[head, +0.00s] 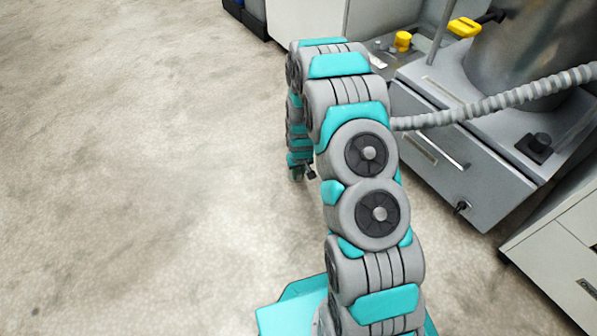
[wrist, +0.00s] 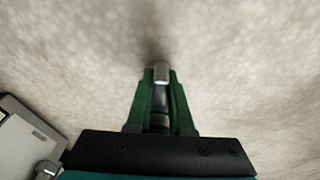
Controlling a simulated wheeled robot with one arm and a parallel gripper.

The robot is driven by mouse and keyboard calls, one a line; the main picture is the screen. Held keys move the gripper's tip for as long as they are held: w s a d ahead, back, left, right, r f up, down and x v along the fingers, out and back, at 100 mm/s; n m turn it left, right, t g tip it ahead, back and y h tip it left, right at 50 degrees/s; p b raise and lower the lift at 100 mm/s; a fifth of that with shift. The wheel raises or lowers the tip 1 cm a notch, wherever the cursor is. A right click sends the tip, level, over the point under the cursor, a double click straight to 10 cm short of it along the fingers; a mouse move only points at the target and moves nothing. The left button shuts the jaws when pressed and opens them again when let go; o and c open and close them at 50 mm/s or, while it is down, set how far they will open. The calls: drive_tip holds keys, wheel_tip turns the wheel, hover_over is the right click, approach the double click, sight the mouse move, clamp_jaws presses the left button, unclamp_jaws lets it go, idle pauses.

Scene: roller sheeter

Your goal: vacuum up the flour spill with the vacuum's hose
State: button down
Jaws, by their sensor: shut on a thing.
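My gripper (wrist: 161,92) is shut on the hose's nozzle (wrist: 161,72), a dark tube with a pale metallic tip between the green fingers. The nozzle points at the floor, and I cannot tell whether it touches. In the head view my gripper (head: 297,174) is low over the floor beyond my arm, and what it holds is mostly hidden there. The grey ribbed hose (head: 500,98) comes in from the right edge and passes behind my arm. The flour spill cannot be told apart from the pale mottled floor in either view.
A grey machine base (head: 463,158) with a large metal drum (head: 530,50) stands at right, with yellow-topped parts near it. A white cabinet (head: 565,255) is at lower right, another cabinet (head: 305,18) at the back. The floor (head: 140,170) on the left is open.

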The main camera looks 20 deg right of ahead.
drive_tip(key=shift+f, duration=0.3)
drive_tip(key=shift+w+a, duration=0.25)
drive_tip(key=shift+w, duration=0.5)
drive_tip(key=shift+w+a, duration=0.2)
drive_tip(key=shift+w, duration=0.55)
drive_tip(key=shift+w+a, duration=0.25)
drive_tip(key=shift+w, duration=0.5)
drive_tip(key=shift+w+a+b, duration=0.45)
drive_tip(key=shift+w+a, duration=0.35)
drive_tip(key=shift+w, duration=1.55)
drive_tip(key=shift+w+a+b, duration=0.5)
drive_tip(key=shift+w+a, duration=0.25)
drive_tip(key=shift+w, duration=1.65)
drive_tip(key=shift+w+a+b, duration=0.45)
drive_tip(key=shift+w+a, duration=0.35)
drive_tip(key=shift+w, duration=1.55)
wheel_tip(320, 180, up, 9)
drive_tip(key=p, duration=0.2)
drive_tip(key=shift+s+r, duration=0.1)
drive_tip(key=shift+r, duration=0.05)
